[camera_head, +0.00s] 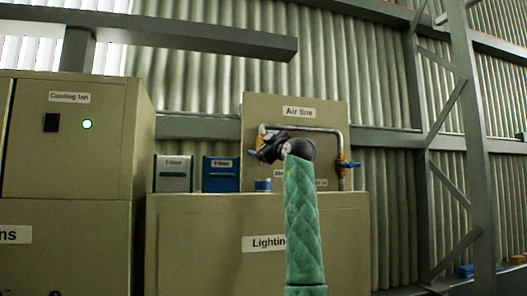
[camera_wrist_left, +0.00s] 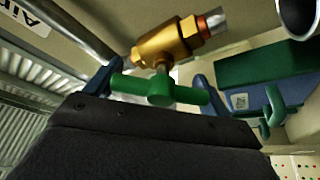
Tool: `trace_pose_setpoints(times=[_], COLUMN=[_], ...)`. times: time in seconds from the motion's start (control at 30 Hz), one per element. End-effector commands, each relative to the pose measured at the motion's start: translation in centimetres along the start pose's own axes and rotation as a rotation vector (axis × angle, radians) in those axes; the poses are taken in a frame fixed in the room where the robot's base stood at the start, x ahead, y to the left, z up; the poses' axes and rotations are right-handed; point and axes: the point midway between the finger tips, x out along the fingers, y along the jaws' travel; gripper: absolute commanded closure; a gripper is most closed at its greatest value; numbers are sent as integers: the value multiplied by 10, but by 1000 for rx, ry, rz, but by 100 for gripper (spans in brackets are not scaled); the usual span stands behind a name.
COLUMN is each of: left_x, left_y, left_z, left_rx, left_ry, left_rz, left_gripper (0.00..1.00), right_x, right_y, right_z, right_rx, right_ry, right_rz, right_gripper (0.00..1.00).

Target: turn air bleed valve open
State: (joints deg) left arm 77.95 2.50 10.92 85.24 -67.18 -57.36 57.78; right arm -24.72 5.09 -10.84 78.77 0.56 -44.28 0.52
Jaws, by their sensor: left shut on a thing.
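The Air line panel (camera_head: 298,108) carries a grey bent pipe and stands on a beige cabinet. My left gripper (camera_head: 258,152) is at the panel's left side, by the left end of the pipe, and hides most of the valve there. In the left wrist view, a brass valve (camera_wrist_left: 168,45) with a green bar handle (camera_wrist_left: 158,88) sits on the pipe. The blue fingers of my left gripper (camera_wrist_left: 155,85) are on either side of the green handle and shut on it. A label below is partly covered by my arm. My right gripper is not in view.
Another valve with a blue handle (camera_head: 347,164) is on the pipe's right side. A grey box (camera_head: 173,175) and a blue box (camera_head: 220,176) stand left of the panel. A tall Cooling fan cabinet (camera_head: 75,140) with a lit green lamp is at the left.

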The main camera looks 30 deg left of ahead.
Motion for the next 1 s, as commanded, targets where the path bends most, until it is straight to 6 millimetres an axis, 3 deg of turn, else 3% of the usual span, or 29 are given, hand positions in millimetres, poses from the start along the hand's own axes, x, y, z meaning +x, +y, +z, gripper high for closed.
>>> trace_pose_setpoints(times=[0.4, 1.0], left_x=[-1, -1], left_y=[-4, -9], left_z=[2, 3], left_rx=[-357, -717], left_ry=[-1, 0], left_rz=[-149, -298], left_gripper=[41, 41], right_x=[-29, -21], right_y=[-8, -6], right_z=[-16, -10], right_rx=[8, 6], right_ry=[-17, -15], right_rz=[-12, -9], right_gripper=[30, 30])
